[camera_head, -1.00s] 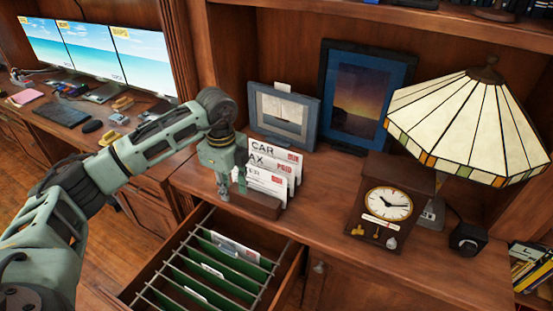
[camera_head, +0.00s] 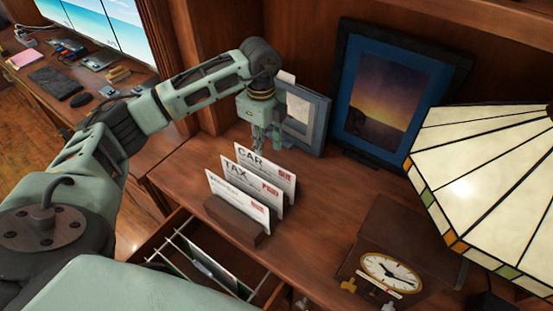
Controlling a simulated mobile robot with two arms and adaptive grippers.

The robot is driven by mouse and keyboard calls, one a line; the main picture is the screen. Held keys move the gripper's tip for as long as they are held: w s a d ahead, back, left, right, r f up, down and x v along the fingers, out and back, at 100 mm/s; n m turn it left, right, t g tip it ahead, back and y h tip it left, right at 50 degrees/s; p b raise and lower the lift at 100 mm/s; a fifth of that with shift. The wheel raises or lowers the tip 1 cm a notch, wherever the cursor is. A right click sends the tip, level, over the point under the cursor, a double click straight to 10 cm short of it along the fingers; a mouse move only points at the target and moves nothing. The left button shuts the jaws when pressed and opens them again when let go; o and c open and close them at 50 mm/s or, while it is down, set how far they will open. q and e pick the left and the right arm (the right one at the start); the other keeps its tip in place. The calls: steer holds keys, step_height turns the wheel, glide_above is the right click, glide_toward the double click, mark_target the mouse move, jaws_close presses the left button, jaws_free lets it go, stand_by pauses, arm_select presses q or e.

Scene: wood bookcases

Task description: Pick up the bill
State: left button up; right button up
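Several white bills stand upright in a dark wooden letter holder (camera_head: 234,222) on the cabinet top. The rear one is the CAR bill (camera_head: 270,172), the middle one is the TAX bill (camera_head: 250,182), and the front bill (camera_head: 236,200) has small print that I cannot read. Each has a red stamp mark at its right side. My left gripper (camera_head: 267,143) points down just behind or above the CAR bill, near the small framed picture. Its fingers are small and partly overlapped, so the gap is unclear. No bill is visibly lifted. My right gripper is not in view.
An open drawer (camera_head: 262,283) with hanging-file rails lies below the holder. A small grey frame (camera_head: 303,120) and a large blue frame (camera_head: 380,95) stand behind. A clock (camera_head: 393,272) and a stained-glass lamp (camera_head: 490,185) stand at right. Monitors (camera_head: 95,20) are at far left.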

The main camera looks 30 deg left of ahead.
mark_target(264, 162)
arm_select(q)
steer(key=f+p, duration=0.1)
steer(key=f, duration=0.1)
steer(key=f+p, duration=0.1)
steer(key=f, duration=0.2)
steer(key=s+f+p, duration=0.1)
steer(key=f, duration=0.1)
steer(key=shift+d+f, duration=0.1)
steer(key=shift+f, duration=0.1)
jaws_close()
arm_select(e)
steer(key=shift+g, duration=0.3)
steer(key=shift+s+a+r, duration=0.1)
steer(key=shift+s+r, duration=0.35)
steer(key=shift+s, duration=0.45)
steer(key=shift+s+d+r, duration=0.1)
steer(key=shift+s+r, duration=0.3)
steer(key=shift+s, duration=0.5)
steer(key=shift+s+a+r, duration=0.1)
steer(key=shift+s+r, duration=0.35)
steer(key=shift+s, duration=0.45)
